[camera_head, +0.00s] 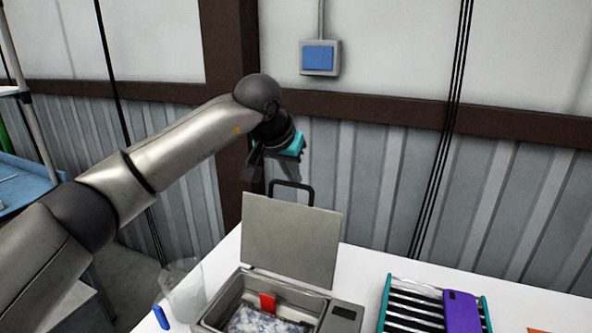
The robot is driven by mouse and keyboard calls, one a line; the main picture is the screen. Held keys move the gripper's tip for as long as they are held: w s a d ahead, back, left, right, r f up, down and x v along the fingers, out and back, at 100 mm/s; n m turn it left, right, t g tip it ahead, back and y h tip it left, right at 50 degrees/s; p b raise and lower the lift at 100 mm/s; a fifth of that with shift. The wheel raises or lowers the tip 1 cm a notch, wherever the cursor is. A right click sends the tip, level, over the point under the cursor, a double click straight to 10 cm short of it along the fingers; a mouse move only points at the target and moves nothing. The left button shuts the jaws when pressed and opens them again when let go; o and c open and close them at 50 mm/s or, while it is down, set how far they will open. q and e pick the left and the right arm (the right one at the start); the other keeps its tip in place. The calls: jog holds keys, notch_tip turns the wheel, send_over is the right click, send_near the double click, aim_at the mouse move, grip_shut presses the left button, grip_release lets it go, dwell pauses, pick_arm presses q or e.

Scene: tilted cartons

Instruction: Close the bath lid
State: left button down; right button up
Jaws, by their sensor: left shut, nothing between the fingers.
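The bath (222,312) is a grey metal box at the front of the white table, with bluish-white contents and a red piece inside. Its lid (290,240) is a flat grey panel standing open, nearly upright, at the bath's back edge. A dark handle (292,186) sticks up from the lid's top edge. My left gripper (256,178) is above and behind the lid, close to the left of the handle in the picture. It appears shut and empty; its fingertips are dark and hard to make out. Whether it touches the handle I cannot tell. My right gripper is not in view.
A clear container (184,290) and a blue object (161,317) stand left of the bath. A rack (402,312) with a purple phone-like item (462,312) stands on the right. A corrugated wall is behind the table. A blue-topped shelf (25,185) is far left.

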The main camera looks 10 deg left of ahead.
pick_arm(q)
jog(key=shift+s, duration=0.25)
jog(key=shift+a, duration=0.1)
